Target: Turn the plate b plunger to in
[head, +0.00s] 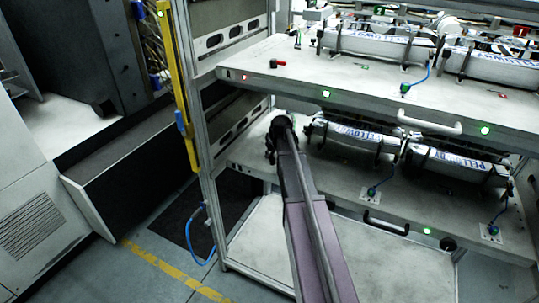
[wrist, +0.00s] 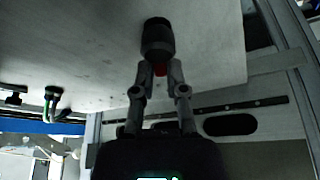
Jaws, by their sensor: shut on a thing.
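The plunger (wrist: 157,38) shows in the wrist view as a dark round body standing out from a pale plate (wrist: 90,75), with a small red part at its near end. My gripper (wrist: 160,76) is shut on that red part, one finger on each side. In the head view my gripper (head: 272,143) is at the left end of the lower shelf plate (head: 345,178), and my arm and gripper hide most of the plunger there. I cannot read which way the plunger is turned.
A similar red-and-black plunger (head: 277,63) sits on the upper plate (head: 300,50). Labelled magazines (head: 350,135) lie right of my arm on the lower plate. A frame post (head: 210,190) and a yellow post (head: 180,80) stand close on the left.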

